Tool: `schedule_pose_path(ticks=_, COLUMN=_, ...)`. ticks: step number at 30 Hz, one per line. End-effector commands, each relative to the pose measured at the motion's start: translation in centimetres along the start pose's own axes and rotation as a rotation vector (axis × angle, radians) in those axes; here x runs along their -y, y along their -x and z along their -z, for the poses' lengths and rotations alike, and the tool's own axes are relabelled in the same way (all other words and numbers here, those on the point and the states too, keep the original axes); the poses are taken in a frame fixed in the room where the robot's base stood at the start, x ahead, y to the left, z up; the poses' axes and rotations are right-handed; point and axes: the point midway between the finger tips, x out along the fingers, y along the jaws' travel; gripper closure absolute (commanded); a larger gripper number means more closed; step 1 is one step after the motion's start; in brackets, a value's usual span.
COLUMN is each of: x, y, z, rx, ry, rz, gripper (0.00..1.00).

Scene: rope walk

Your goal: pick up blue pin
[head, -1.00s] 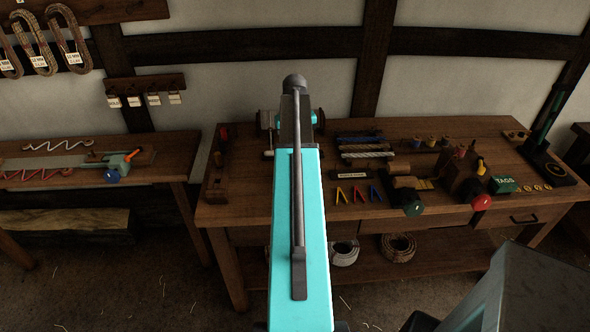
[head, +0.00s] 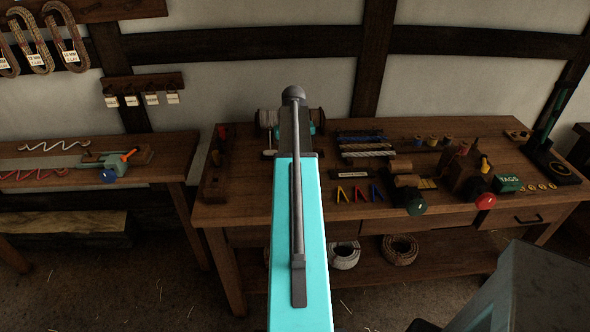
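A small blue V-shaped piece (head: 375,193), which looks like the blue pin, lies at the front of the right workbench (head: 240,213). It is the rightmost of three such pieces, beside a red one (head: 359,194) and a yellow one (head: 341,194). My arm reaches forward over the bench to the left of these pieces, clear of them in the picture. Its turquoise link hides the bench behind it. My gripper's fingers cannot be made out beyond the arm, so their opening is hidden. The blue piece lies free on the bench top.
Behind the pins lie rope or rod pieces (head: 367,154). To their right are a green-ended reel (head: 416,204), a red-ended one (head: 485,201) and a green TAGS box (head: 508,184). Coils (head: 400,249) sit on the shelf below. Another bench (head: 165,172) stands at left.

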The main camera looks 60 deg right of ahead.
Motion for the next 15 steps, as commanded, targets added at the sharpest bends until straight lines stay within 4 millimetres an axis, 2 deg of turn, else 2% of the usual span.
schedule_pose_path(ticks=15, x=0.07, y=0.03, z=0.00, rx=0.000, ry=0.001, rz=0.000, gripper=0.60)
